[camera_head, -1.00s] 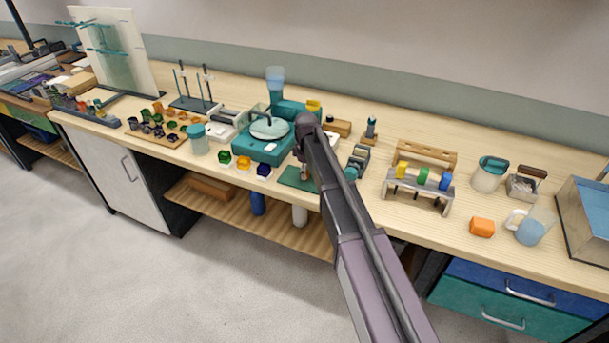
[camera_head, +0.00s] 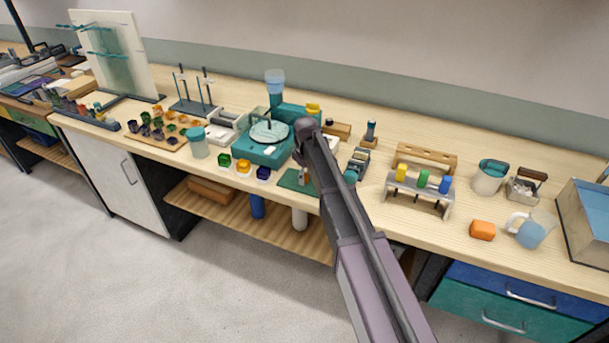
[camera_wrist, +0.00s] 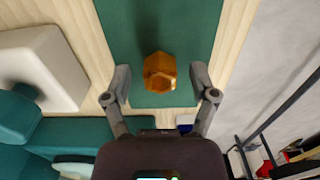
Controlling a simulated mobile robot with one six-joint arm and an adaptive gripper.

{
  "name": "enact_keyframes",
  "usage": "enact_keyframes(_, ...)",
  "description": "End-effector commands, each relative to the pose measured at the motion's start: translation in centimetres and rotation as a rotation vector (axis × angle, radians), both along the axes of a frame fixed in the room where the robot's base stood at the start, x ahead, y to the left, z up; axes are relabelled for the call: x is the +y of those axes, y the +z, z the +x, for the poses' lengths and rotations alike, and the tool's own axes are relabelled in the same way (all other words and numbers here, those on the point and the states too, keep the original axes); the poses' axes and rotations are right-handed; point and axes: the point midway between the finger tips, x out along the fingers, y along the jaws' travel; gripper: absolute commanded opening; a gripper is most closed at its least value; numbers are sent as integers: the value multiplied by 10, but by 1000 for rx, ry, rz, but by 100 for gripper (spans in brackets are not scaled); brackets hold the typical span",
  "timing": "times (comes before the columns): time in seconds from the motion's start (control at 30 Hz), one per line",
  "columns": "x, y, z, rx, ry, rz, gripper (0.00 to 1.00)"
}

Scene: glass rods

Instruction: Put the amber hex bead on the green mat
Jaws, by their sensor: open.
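The amber hex bead (camera_wrist: 159,72) sits on the green mat (camera_wrist: 120,35) in the wrist view, near the mat's edge closest to my gripper. My gripper (camera_wrist: 161,85) is open, with one finger on each side of the bead and a gap to both. In the head view my gripper (camera_head: 303,174) is low over the green mat (camera_head: 290,181), at the bench's front edge. My arm covers part of the mat there, and I cannot make out the bead beside the fingers.
Left of the mat stand small green (camera_head: 224,160), amber (camera_head: 243,166) and dark blue (camera_head: 263,172) pieces. Behind is a teal machine with a round plate (camera_head: 268,132). A rack with coloured pieces (camera_head: 421,183) stands to the right. A white block (camera_wrist: 45,65) lies beside the mat.

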Motion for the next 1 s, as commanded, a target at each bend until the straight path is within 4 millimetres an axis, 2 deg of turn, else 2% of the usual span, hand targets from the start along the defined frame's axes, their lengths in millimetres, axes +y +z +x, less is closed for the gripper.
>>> enact_keyframes(0.37, 0, 13, 0, 0, 0, 0, 75)
enact_keyframes(1.0, 0, 64, 0, 0, 0, 0, 75)
